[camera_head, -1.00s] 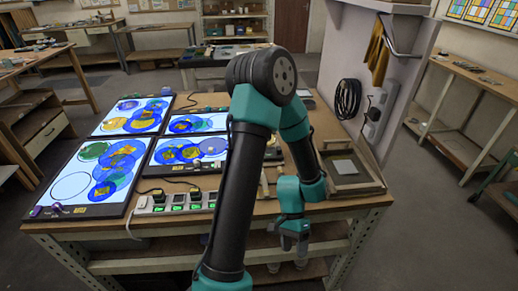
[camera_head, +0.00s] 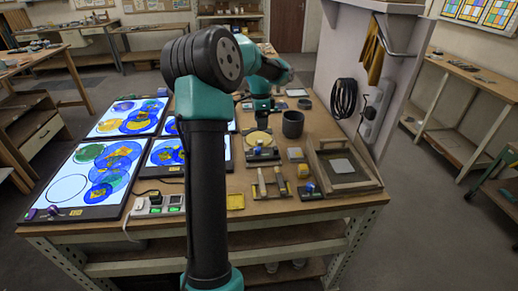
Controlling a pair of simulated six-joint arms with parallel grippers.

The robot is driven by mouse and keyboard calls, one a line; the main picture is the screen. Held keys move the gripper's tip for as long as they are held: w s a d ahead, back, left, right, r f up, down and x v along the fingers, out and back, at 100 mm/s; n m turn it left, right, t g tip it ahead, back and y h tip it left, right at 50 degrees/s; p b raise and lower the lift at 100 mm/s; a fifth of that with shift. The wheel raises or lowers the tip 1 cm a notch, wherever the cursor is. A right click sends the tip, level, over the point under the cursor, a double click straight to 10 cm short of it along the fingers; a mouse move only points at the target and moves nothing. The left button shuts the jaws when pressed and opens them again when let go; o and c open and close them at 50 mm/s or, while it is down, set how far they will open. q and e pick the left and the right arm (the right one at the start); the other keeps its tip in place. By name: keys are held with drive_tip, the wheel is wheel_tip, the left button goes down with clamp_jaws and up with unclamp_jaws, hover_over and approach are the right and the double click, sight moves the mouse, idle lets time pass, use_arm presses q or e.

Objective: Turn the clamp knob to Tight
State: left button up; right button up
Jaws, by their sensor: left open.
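My left gripper (camera_head: 262,113) is far back over the bench, partly behind my own arm. It is small here, and it hangs over the area behind the round yellow disc (camera_head: 259,139). The disc sits on a dark fixture with a small blue part (camera_head: 260,152) at its front. Another small dark fixture with a blue part (camera_head: 310,188) stands nearer, left of the wooden tray. I cannot tell which of these is the clamp knob, and no "Tight" marking is readable. My right gripper is not in view.
Lit panels with coloured glass discs (camera_head: 112,165) cover the bench's left side. A power strip (camera_head: 157,205) lies in front. A dark cup (camera_head: 293,124), a wooden rack (camera_head: 271,184) and a wooden tray (camera_head: 345,168) stand on the right. A wall panel (camera_head: 352,55) rises behind the tray.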

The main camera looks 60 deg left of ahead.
sight(257, 148)
use_arm(q)
drive_tip(key=shift+y, duration=0.5)
drive_tip(key=a+r, duration=0.2)
drive_tip(key=a, duration=0.1)
drive_tip(key=shift+w+r, duration=0.1)
drive_tip(key=shift+r, duration=0.25)
drive_tip(key=shift+f, duration=0.1)
wheel_tip(257, 148, down, 17)
drive_tip(key=shift+f, duration=0.2)
drive_tip(key=shift+c, duration=0.5)
drive_tip(key=c, duration=0.8)
drive_tip(key=shift+c, duration=0.2)
